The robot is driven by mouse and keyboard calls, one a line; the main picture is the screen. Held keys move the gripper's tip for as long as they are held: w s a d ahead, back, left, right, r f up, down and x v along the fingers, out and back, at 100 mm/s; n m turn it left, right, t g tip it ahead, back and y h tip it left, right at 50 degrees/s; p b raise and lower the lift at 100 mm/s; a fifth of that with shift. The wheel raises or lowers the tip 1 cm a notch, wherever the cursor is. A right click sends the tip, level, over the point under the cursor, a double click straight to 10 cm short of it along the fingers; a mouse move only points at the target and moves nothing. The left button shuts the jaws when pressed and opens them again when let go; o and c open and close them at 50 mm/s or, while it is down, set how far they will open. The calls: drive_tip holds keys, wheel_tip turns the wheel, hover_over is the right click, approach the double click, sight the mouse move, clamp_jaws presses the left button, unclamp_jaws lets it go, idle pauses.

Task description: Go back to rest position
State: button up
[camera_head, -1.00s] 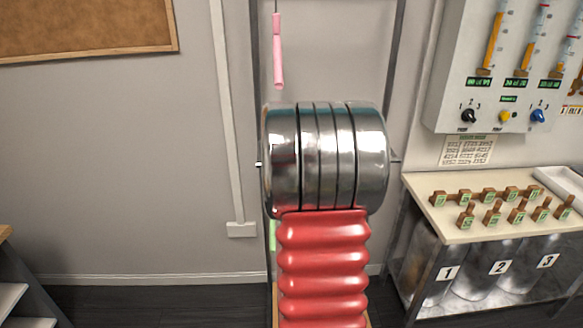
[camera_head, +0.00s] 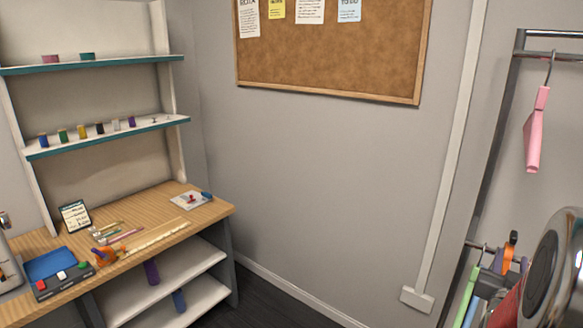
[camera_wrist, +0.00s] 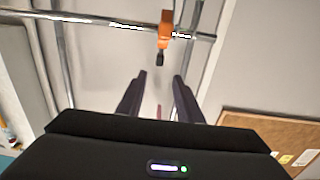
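In the wrist view my gripper (camera_wrist: 159,78) has two dark fingers standing apart, with a clear gap and nothing held between them. A small reddish sliver shows low in the gap; I cannot tell what it is. The gripper faces metal rail bars, where an orange item (camera_wrist: 165,30) with a dark end is at a bar (camera_wrist: 100,19) beyond the fingertips.
Green (camera_head: 467,297) and orange (camera_head: 509,251) items hang lower. A desk (camera_head: 150,222) with shelves (camera_head: 100,140) stands left, a corkboard (camera_head: 335,50) behind. Wall space between desk and rail is clear.

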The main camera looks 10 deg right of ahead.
wheel_tip(320, 180, down, 10)
drive_tip(key=s+a+g+y, duration=0.2)
drive_tip(key=g+y, duration=0.1)
drive_tip(key=y, duration=0.1)
drive_tip(key=s+a+f+n+g+y, duration=0.1)
drive_tip(key=a+f+g+y, duration=0.2)
drive_tip(key=a, duration=0.7)
drive_tip(key=s+a+r+n+y, duration=0.2)
drive_tip(key=s+a+r+n, duration=0.1)
drive_tip(key=a, duration=0.8)
drive_tip(key=s+a+r+n+y, duration=0.2)
drive_tip(key=a+r, duration=0.3)
drive_tip(key=a, duration=0.7)
drive_tip(key=s+a+r+n+y, duration=0.2)
drive_tip(key=s+a+r+n, duration=0.2)
drive_tip(key=a, duration=0.8)
drive_tip(key=shift+s+a+r+y, duration=0.2)
drive_tip(key=shift+s+r+y, duration=0.2)
drive_tip(key=shift+r, duration=0.2)
